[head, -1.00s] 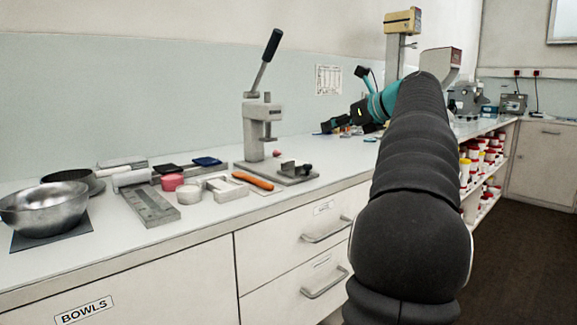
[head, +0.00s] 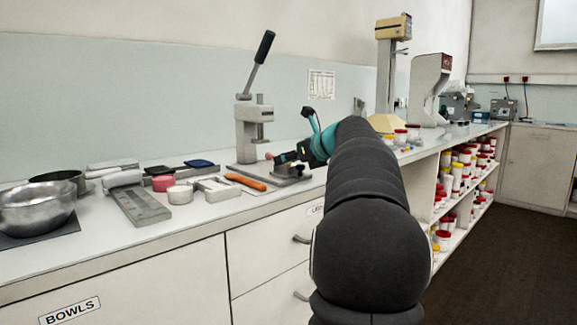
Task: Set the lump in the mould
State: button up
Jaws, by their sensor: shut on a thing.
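A small pink lump (head: 269,156) shows at the fingertips of my gripper (head: 275,157), beside the column of the lever press (head: 252,130). My gripper reaches in from the right, low over the press base, and looks shut on the lump. The fingers are small and dark here, so the exact hold is hard to see. A grey metal block (head: 287,171) on the press base, partly hidden by my gripper, may be the mould; I cannot tell for sure.
An orange-handled tool (head: 245,182) lies left of the press base. Further left are a white-sided round tub (head: 180,194), a pink round piece (head: 163,183), a grey plate (head: 138,206) and a steel bowl (head: 37,208). The press lever (head: 262,55) stands up above my gripper.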

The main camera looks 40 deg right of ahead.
jog(key=shift+f, duration=0.45)
jog(key=shift+f, duration=0.35)
jog(key=shift+f, duration=0.5)
jog(key=o, duration=0.9)
jog(key=shift+f, duration=0.2)
jog(key=shift+o, duration=0.2)
jog(key=shift+r, duration=0.4)
jog(key=a+r+v, duration=0.1)
jog(key=v, duration=1.1)
jog(key=shift+d, duration=0.45)
jog(key=shift+r, duration=0.15)
